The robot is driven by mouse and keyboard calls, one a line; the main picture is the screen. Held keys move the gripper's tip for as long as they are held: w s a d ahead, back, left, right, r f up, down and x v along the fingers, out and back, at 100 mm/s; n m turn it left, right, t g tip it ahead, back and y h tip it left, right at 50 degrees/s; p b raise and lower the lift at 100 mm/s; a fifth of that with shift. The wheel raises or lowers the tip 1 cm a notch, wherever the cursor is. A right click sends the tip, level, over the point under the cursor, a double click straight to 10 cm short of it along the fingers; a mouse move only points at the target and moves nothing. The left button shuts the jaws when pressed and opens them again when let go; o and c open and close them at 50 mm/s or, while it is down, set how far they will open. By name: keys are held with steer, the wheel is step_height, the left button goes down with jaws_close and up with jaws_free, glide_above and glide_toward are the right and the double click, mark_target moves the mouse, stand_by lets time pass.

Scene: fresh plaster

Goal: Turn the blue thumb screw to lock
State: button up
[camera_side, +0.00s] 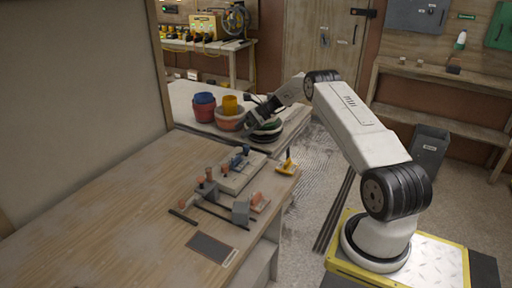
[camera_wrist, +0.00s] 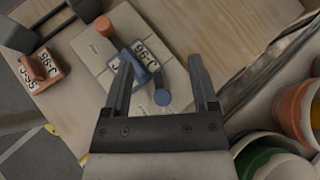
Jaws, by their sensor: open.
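A blue round knob (camera_wrist: 162,97), which looks like the thumb screw, shows between the fingers of my gripper (camera_wrist: 161,60) in the wrist view. Beside it is a blue block with a white label reading J-96 (camera_wrist: 140,62). Both are on a pale board (camera_wrist: 97,50), which also lies on the bench in the side view (camera_side: 232,184), with small blue parts (camera_side: 245,149) on it. My gripper is open and empty. In the side view it (camera_side: 262,108) is above the far part of the bench, apart from the board. Whether the screw is locked cannot be told.
An orange part labelled J-95 (camera_wrist: 40,70) and a clamp bar are near the board. A yellow-handled tool (camera_side: 287,165) lies at the bench edge. The front-left bench is clear.

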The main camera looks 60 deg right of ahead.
steer(key=m+t, duration=0.1)
steer(key=m+t+h, duration=0.5)
steer(key=m+h, duration=0.2)
steer(key=m, duration=0.3)
glide_toward(246, 145)
steer(key=shift+w+a+f, duration=0.3)
steer(key=shift+w+f, duration=0.45)
steer(key=shift+w, duration=0.1)
steer(key=shift+w, duration=0.1)
steer(key=shift+x, duration=3.85)
steer(key=shift+d, duration=0.1)
jaws_close()
